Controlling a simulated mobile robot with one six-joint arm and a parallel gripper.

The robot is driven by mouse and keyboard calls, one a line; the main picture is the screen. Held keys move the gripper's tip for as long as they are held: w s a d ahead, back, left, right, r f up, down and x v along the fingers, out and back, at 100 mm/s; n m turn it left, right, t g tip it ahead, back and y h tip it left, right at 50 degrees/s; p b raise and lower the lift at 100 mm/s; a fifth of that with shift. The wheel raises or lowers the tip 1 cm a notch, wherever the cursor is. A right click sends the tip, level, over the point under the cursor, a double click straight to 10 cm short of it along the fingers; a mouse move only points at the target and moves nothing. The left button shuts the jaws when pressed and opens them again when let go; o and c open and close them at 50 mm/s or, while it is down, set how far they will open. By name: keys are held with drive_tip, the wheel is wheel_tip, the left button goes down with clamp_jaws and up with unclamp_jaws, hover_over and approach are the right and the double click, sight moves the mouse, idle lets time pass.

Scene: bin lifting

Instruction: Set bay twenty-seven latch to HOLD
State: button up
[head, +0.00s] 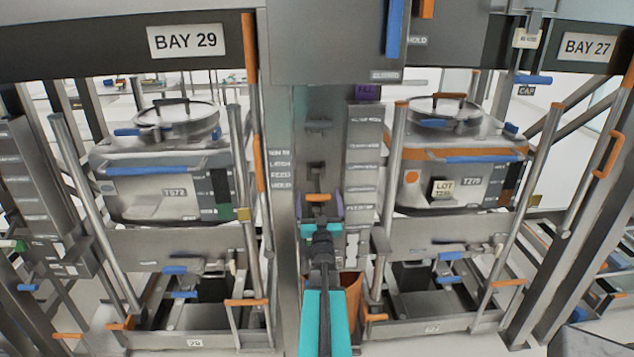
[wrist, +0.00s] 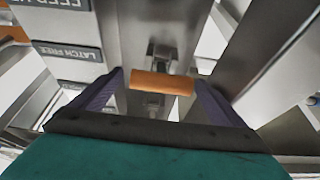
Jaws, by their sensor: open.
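The BAY 27 sign (head: 590,46) hangs at the upper right, above a bin marked T270 (head: 465,185). An orange latch handle (head: 318,197) sits on the grey post left of that bin. In the wrist view the orange handle (wrist: 160,82) lies crosswise on a metal slide. My gripper (head: 322,208) is open, with its purple fingers (wrist: 160,88) on either side of the handle. I cannot tell whether they touch it. A label column left of the handle shows LATCH FREE (wrist: 68,51) and a partly cut-off FEED label (wrist: 62,4). No HOLD label is readable in the wrist view.
The BAY 29 sign (head: 188,41) and its bin (head: 165,190) stand at the left. Metal posts and rails with orange and blue handles crowd both sides. A brown container (head: 350,290) sits low behind my arm. A slanted metal beam (wrist: 270,60) rises right of my gripper.

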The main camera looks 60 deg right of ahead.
sight(316, 172)
drive_tip(key=shift+p+x, duration=1.2)
drive_tip(key=shift+x, duration=1.85)
